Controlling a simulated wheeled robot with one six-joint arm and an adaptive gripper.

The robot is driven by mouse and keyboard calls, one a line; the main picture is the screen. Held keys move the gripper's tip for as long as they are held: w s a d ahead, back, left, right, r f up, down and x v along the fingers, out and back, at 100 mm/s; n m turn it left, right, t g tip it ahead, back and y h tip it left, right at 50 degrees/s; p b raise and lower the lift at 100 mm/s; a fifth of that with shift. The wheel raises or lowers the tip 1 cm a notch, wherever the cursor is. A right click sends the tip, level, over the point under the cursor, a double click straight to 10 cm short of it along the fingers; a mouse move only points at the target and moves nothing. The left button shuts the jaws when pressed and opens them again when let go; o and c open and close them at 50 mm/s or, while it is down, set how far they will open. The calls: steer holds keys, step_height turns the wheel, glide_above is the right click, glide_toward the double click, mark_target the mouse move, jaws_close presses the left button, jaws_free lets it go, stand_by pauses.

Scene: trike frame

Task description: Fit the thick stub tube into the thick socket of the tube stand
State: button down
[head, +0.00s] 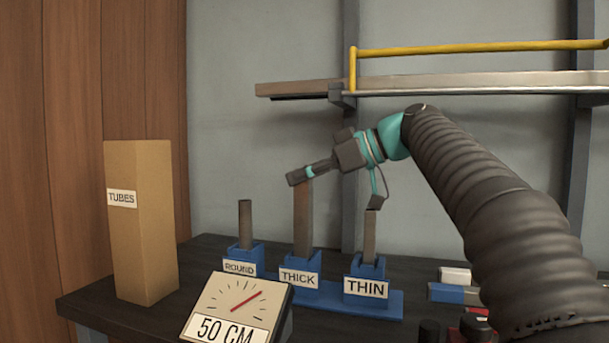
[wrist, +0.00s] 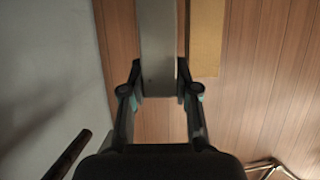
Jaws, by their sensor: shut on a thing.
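The thick stub tube (head: 302,215) is a grey-brown square tube standing upright. My gripper (head: 301,175) is shut on its upper end, coming from the right. In the wrist view the tube (wrist: 158,45) lies between the two fingertips (wrist: 160,88). The tube's lower end meets the top of the blue thick socket (head: 300,281), labelled THICK, in the middle of the tube stand (head: 391,305). It looks in line with the socket, but I cannot tell how deep it sits. The socket's mouth is hidden.
A round tube (head: 245,224) stands in the ROUND socket at left, and a thin tube (head: 369,236) in the THIN socket at right. A cardboard TUBES box (head: 148,225) stands far left. A 50 CM dial (head: 238,308) is in front. A shelf (head: 440,87) with a yellow rail hangs above.

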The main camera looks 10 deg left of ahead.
steer(key=shift+f, duration=0.1)
steer(key=c, duration=0.8)
jaws_free()
steer(key=shift+d, duration=0.1)
steer(key=v, duration=1.1)
steer(key=shift+s+d+r, duration=0.1)
steer(key=shift+d+r, duration=0.1)
steer(key=shift+d, duration=0.15)
steer(key=shift+d, duration=0.1)
